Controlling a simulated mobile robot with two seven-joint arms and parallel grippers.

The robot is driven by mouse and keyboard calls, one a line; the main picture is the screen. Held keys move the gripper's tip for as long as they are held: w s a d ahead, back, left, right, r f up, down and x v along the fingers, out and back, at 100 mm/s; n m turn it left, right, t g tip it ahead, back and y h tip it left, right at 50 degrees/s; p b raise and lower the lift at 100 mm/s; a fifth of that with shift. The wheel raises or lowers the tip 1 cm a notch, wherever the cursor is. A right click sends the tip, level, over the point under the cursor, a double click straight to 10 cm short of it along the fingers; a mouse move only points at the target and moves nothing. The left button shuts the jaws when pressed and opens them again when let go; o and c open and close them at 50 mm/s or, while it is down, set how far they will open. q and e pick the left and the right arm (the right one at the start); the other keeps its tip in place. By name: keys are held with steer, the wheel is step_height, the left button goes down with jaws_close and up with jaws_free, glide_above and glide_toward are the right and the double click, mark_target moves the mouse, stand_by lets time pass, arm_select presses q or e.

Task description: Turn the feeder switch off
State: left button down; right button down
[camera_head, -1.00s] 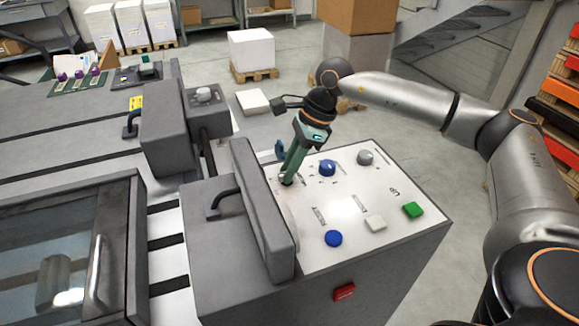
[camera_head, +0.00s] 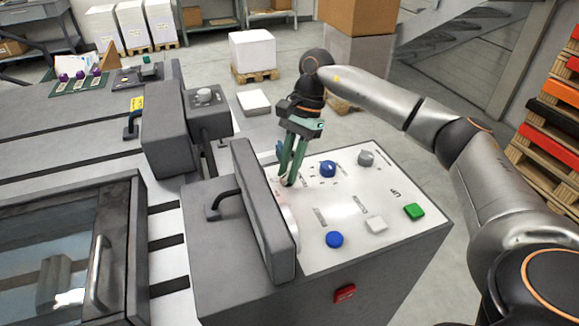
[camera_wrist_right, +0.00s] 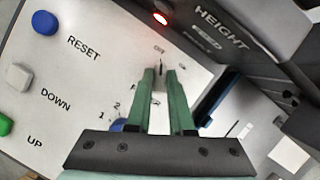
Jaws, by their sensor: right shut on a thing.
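The feeder switch (camera_wrist_right: 160,68) is a small dark toggle on the white control panel (camera_head: 360,200), beside small lettering that seems to read OFF and ON. My right gripper (camera_head: 287,181) comes down on it from above, at the panel's left part close to the grey upright guard. In the right wrist view the green fingers (camera_wrist_right: 161,74) are shut on the switch, one on each side. The fingers partly hide it, so its exact position is hard to tell. My left gripper is not in view.
A blue knob (camera_head: 327,169) and a grey knob (camera_head: 365,158) stand right of the gripper. Blue (camera_head: 334,239), white (camera_head: 376,224) and green (camera_head: 414,211) buttons lie nearer the front. The grey guard (camera_head: 262,210) rises close on the left. A red lamp (camera_wrist_right: 160,18) glows.

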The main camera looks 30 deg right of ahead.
stand_by(0.4)
steer(key=c, duration=0.8)
jaws_free()
steer(key=v, duration=1.2)
steer(key=shift+r+p, duration=0.25)
steer(key=shift+p, duration=0.05)
steer(key=shift+w, duration=0.1)
